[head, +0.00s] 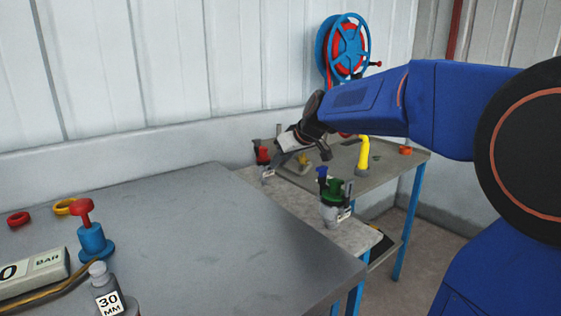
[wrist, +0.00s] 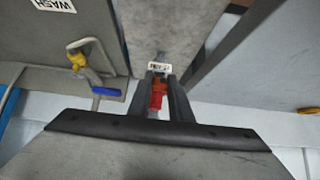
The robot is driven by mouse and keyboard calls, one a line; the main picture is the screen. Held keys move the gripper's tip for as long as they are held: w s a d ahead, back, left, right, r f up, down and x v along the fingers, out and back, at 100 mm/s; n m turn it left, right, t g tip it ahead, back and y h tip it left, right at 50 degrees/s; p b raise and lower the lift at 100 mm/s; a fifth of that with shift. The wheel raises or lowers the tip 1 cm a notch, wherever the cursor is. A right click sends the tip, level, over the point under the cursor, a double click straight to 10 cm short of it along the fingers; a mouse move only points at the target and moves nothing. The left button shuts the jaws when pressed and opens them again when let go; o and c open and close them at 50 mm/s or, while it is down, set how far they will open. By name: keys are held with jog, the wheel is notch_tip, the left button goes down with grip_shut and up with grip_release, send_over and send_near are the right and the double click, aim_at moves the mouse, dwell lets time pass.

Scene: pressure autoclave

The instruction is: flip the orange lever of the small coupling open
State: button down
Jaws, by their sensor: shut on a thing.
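The small coupling shows in the wrist view as a white label (wrist: 160,67) at the fingertips and an orange-red lever (wrist: 158,86) between the fingers. My gripper (wrist: 160,76) is shut on this lever, one dark finger on each side. In the head view my gripper (head: 273,169) reaches down and left to a small grey piece with a white label (head: 268,176) on the pale bench strip. The lever cannot be made out there, and most of the coupling body is hidden by the fingers and too small to tell.
A grey fitting with a green top (head: 335,192) and a blue knob stands right of my gripper.

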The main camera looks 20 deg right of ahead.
jog(key=c, duration=1.6)
grip_release()
jog(key=shift+f, duration=0.25)
jog(key=shift+r, duration=0.1)
jog(key=v, duration=1.7)
jog(key=shift+s+r, duration=0.15)
